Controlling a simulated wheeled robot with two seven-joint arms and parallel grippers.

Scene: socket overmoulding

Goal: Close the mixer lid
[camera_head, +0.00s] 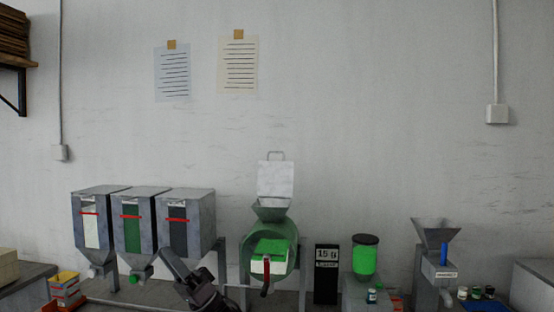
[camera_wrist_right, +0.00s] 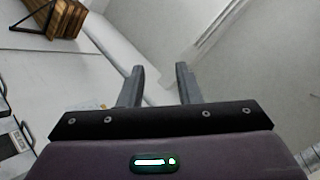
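The green mixer (camera_head: 287,241) stands in the middle of the bench in the head view, with a grey hopper (camera_head: 270,211) on top. Its pale lid (camera_head: 275,180), a plate with a wire handle on its upper edge, stands upright above the hopper, so the mixer is open. My right gripper (camera_head: 178,265) is left of the mixer and well below the lid, in front of the grey bins, touching neither lid nor mixer. In the right wrist view my right gripper (camera_wrist_right: 158,72) has its fingers apart with nothing between them. My left gripper is not in view.
Three grey bins (camera_head: 185,195) stand left of the mixer. A dark display post (camera_head: 326,272), a green-filled container (camera_head: 365,257) and a grey funnel machine (camera_head: 436,235) stand to its right. The wall behind the lid is bare. A wooden shelf (camera_head: 14,45) hangs upper left.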

